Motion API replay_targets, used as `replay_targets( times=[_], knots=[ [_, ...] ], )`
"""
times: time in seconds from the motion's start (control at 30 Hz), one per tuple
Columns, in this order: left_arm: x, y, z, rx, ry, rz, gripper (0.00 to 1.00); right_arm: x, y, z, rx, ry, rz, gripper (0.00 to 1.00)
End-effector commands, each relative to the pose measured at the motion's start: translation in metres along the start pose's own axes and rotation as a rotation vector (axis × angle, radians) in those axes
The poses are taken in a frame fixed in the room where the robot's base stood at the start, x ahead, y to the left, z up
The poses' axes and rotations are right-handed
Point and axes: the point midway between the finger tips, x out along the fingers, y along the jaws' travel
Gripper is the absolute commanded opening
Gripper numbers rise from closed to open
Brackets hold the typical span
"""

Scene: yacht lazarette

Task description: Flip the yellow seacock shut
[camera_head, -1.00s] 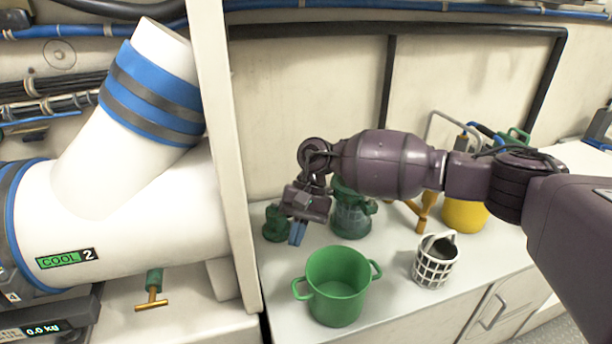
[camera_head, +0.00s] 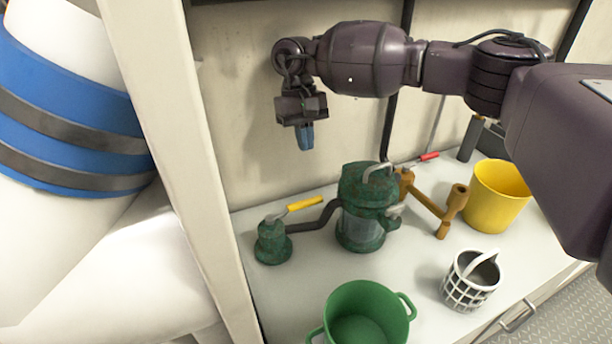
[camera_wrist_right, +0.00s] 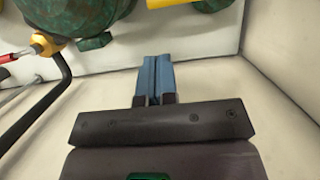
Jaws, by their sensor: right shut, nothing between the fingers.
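The yellow seacock (camera_head: 271,243) is a dark green fitting at the left of the bench, against the white post. Its yellow handle (camera_head: 305,203) slants up to the right, towards the green strainer (camera_head: 361,230). In the right wrist view the yellow handle (camera_wrist_right: 165,3) shows only at the top edge, beside the strainer (camera_wrist_right: 75,14). My right gripper (camera_head: 306,138) is shut and empty, its blue fingers pointing down. It is well above the handle and apart from it. In the right wrist view its fingertips (camera_wrist_right: 154,62) are together. My left gripper is not in view.
A red handle (camera_head: 429,156) sits on a brass-coloured pipe fitting (camera_head: 432,205) right of the strainer. A green pot (camera_head: 358,320), a white basket (camera_head: 467,288) and a yellow bucket (camera_head: 496,198) stand on the bench.

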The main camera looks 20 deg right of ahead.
Motion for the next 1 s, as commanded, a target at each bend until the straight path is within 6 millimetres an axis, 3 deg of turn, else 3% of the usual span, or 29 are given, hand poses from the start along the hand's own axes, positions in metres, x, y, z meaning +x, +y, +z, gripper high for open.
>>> replay_targets(
  times=[0.37, 1.0],
  knots=[
    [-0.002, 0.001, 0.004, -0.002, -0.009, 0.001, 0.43, 0.005, 0.0, 0.0, 0.001, -0.001, -0.001, 0.0],
    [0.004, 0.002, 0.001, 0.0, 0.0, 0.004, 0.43, 0.093, 0.0, 0.0, 0.001, -0.002, -0.001, 0.0]
  ],
)
